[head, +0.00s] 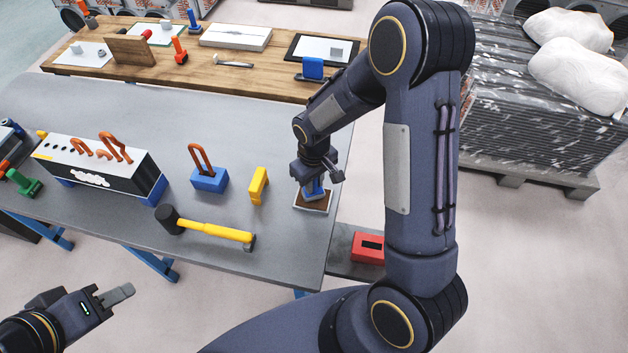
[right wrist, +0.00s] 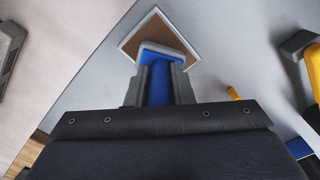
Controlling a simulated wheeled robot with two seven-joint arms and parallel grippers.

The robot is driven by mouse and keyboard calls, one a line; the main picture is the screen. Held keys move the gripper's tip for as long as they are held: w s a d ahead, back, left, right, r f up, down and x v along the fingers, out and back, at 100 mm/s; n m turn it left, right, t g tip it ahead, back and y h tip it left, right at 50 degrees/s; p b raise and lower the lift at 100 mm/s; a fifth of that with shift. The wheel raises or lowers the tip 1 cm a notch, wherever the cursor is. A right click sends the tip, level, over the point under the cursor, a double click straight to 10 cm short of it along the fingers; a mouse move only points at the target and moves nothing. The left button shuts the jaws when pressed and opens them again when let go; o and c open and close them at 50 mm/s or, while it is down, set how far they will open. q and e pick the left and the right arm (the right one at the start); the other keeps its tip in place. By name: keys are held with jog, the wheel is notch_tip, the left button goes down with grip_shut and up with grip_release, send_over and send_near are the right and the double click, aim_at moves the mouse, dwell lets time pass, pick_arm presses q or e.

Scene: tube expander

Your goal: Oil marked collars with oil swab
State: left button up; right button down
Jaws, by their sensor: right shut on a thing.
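My right gripper (head: 315,180) is shut on the blue oil swab (head: 314,188), near the right edge of the grey table. The swab is over a brown pad in a small white-rimmed tray (head: 328,206); I cannot tell if it touches the pad. In the right wrist view the swab's blue handle (right wrist: 159,85) sits between the fingers, with the tray (right wrist: 128,48) beyond. A long box (head: 100,165) with dark round spots and copper U-tubes stands at the left; I cannot make out marked collars. My left gripper (head: 117,294) is low at the left, off the table.
A blue block with a copper U-tube (head: 208,180), a yellow block (head: 258,186) and a yellow-handled mallet (head: 205,228) lie between the box and the tray. A green tool (head: 24,184) lies at the left. A red box (head: 368,247) sits lower, right of the table.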

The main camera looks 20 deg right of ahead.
jog(key=shift+f+b, duration=0.6)
jog(key=shift+b, duration=0.05)
dwell(1.8)
jog(key=shift+r, duration=0.1)
jog(key=shift+r+p, duration=2.45)
jog(key=shift+r, duration=1.05)
jog(key=shift+w+a+f+m+b, duration=0.2)
jog(key=shift+w+f+m+b, duration=0.15)
jog(key=shift+m, duration=0.25)
jog(key=shift+w+a+m, duration=0.25)
jog(key=shift+w+m, duration=0.3)
jog(key=shift+m, duration=0.35)
jog(key=shift+s, duration=0.15)
